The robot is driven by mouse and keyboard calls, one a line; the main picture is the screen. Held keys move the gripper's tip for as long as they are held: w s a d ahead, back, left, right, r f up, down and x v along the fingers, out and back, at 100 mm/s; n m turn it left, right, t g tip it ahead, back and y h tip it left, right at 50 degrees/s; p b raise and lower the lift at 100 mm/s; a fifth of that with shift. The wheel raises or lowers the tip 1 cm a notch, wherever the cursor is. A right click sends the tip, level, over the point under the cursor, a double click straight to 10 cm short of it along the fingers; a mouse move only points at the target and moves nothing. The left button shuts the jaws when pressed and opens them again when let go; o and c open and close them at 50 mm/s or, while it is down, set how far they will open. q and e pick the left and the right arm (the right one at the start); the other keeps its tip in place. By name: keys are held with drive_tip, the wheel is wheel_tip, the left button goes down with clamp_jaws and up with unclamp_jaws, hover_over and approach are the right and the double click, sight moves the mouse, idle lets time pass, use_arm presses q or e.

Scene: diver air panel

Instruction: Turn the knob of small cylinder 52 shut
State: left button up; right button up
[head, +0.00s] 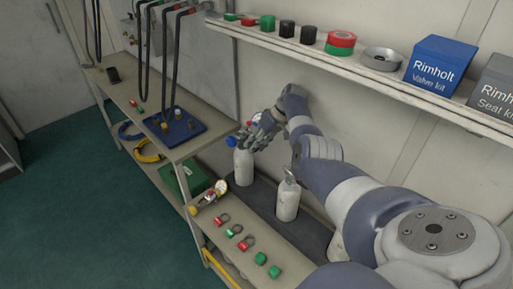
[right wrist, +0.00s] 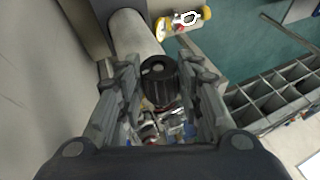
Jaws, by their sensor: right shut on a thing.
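In the right wrist view a black ribbed knob (right wrist: 158,76) sits between the two fingers of my right gripper (right wrist: 157,84), which is shut on it. A white cylinder body (right wrist: 132,38) extends behind the knob. In the head view my right gripper (head: 252,138) is at the top of the white cylinder (head: 243,163) at the back of the bench, and its fingers hide the knob there. A blue part (head: 232,141) shows beside the fingers. A second white cylinder (head: 287,200) stands nearer. I cannot read a number on either cylinder. My left gripper is not in view.
A shelf (head: 360,72) with caps, tape rolls and a blue Rimholt box (head: 440,66) runs above my right arm. A gauge with brass fittings (head: 218,187) and several red and green padlocks and caps lie on the low bench (head: 215,228). Green floor is open at left.

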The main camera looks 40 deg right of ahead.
drive_tip(key=shift+s+a+f, duration=0.1)
drive_tip(key=shift+s+f, duration=0.05)
drive_tip(key=shift+f, duration=0.1)
drive_tip(key=o, duration=0.8)
drive_tip(key=shift+o, duration=1.3)
drive_tip(key=shift+r, duration=0.2)
wheel_tip(320, 180, up, 10)
drive_tip(key=shift+f, duration=0.15)
